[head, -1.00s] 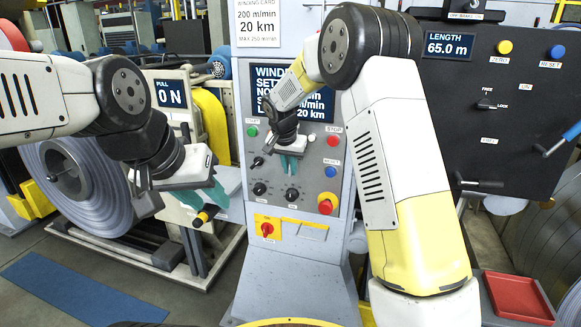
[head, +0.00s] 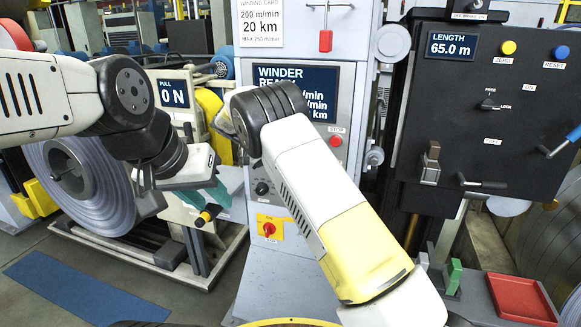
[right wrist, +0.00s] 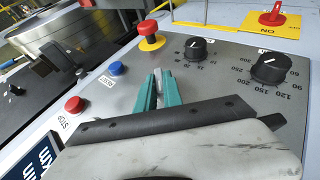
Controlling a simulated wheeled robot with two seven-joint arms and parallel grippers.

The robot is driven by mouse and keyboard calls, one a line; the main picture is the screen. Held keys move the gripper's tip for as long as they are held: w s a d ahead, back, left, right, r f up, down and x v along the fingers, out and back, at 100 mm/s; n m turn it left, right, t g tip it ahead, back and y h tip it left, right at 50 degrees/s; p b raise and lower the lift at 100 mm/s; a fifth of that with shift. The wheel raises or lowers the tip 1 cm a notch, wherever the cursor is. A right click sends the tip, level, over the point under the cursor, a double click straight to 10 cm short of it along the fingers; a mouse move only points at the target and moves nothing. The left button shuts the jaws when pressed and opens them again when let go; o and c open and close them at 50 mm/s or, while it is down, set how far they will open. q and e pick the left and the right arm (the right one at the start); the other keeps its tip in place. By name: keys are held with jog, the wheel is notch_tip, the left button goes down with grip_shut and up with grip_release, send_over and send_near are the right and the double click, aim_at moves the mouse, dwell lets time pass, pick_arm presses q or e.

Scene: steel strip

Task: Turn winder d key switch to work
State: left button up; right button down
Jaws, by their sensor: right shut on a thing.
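The winder's grey control panel (right wrist: 115,88) fills much of the right wrist view. My right gripper (right wrist: 160,80) has its teal fingers close together at the panel's middle, between the red and blue buttons and the black dials. It is shut on the key switch, which the fingers hide almost entirely; its position cannot be read. In the head view my right arm covers this gripper and the panel's middle. The winder's screen (head: 285,78) reads WINDER READY, partly covered. My left gripper (head: 208,195) is open and empty, left of the panel, near a yellow and black handle (head: 207,215).
Around the right fingers are a red stop button (right wrist: 74,105), a blue button (right wrist: 116,68), a red emergency button (right wrist: 149,30) and black dials (right wrist: 197,48). A red switch (head: 268,228) sits on a yellow plate below. A black length panel (head: 480,120) and red tray (head: 522,298) are right.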

jog(key=shift+f+h, duration=0.1)
jog(key=shift+h, duration=0.2)
jog(key=c, duration=1.5)
grip_release()
jog(key=v, duration=0.8)
